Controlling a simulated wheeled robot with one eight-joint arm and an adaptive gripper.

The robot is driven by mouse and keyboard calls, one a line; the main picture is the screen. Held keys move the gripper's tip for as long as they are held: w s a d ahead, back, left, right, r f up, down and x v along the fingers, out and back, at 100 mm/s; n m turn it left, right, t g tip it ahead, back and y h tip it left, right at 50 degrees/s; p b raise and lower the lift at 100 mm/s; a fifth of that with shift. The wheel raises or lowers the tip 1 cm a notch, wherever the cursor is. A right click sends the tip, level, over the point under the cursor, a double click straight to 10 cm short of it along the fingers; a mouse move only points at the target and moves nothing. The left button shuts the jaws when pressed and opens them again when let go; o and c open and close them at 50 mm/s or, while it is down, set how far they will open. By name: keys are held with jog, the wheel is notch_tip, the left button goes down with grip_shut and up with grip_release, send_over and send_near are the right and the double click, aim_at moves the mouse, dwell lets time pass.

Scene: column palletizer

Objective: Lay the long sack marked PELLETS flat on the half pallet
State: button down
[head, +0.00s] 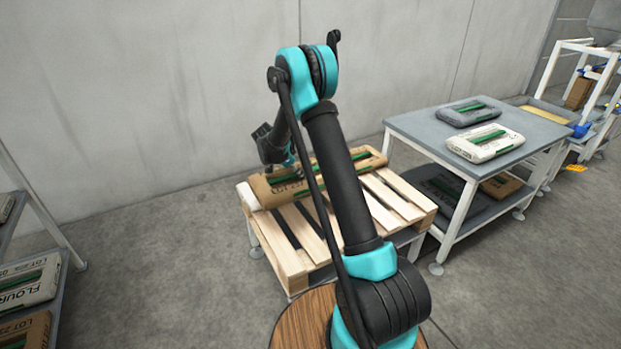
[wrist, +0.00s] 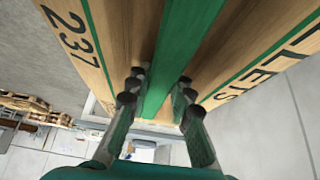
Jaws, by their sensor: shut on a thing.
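The long tan sack (head: 360,160) has a green strip along it and lies level along the far side of the half pallet (head: 290,263). It runs from the pallet's left side towards its right side; I cannot tell whether it rests on the slats or hangs just above them. In the wrist view the sack (wrist: 258,28) shows the letters LLETS and the number 237. My gripper (wrist: 160,78) is shut on its green raised strip (wrist: 178,50). In the head view my gripper (head: 292,164) is over the sack's left part, and my arm hides its middle.
The near slats of the pallet are bare. To the right a grey table (head: 420,122) holds a grey sack (head: 470,113) and a white sack (head: 485,143), with more sacks on its lower shelf. A rack at left holds a FLOUR sack (head: 28,283). A wall stands behind.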

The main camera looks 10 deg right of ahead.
notch_tip(320, 180, down, 17)
jog(key=shift+f, duration=0.1)
dwell(0.8)
jog(key=c, duration=1.3)
grip_release()
jog(key=shift+c, duration=0.2)
